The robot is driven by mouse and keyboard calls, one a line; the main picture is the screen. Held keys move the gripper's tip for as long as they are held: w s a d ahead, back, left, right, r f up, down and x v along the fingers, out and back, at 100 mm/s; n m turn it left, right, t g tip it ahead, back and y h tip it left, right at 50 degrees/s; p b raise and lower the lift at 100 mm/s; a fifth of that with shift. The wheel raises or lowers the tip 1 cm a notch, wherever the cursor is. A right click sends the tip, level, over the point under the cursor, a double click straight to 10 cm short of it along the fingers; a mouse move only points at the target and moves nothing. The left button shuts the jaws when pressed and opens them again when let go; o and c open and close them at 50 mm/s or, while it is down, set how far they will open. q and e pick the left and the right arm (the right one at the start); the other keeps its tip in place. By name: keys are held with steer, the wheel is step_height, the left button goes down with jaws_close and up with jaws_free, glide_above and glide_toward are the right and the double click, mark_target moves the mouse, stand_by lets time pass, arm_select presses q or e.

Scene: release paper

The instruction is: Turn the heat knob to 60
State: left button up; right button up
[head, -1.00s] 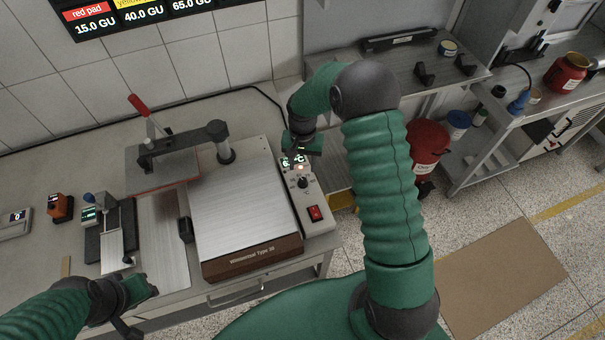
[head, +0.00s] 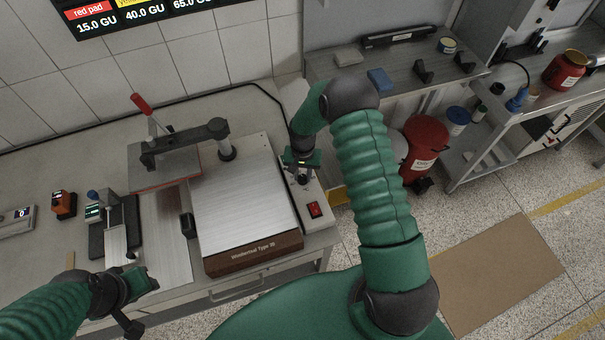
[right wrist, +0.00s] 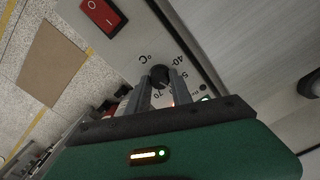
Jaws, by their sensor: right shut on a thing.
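The heat knob (right wrist: 160,74) is black and round, on a grey dial plate with a °C mark and numbers such as 40, 50 and 70. It sits on the control panel (head: 316,193), right of the heat press. My right gripper (right wrist: 161,84) has its two fingers on either side of the knob and is shut on it. In the head view the right gripper (head: 303,172) covers the panel's display. The exact pointer setting cannot be read. My left gripper (head: 143,283) is over the table's front left; its fingers are unclear.
A red rocker switch (head: 314,209) is on the panel's near end, also in the right wrist view (right wrist: 104,16). The press plate (head: 245,205) and its raised arm (head: 185,145) stand left of the panel. Small devices lie at the table's left. Floor lies right of the table.

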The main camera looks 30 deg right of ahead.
mark_target(303, 176)
jaws_close()
steer(key=shift+f+m+b, duration=0.2)
steer(key=shift+m+b, duration=0.2)
steer(key=shift+b, duration=0.2)
steer(key=shift+m+b, duration=0.4)
steer(key=shift+m, duration=0.2)
steer(key=shift+r+m, duration=0.2)
steer(key=shift+m, duration=0.6)
steer(key=o, duration=0.9)
jaws_free()
step_height(303, 176, up, 17)
steer(key=b, duration=0.3)
steer(key=shift+w+f, duration=0.1)
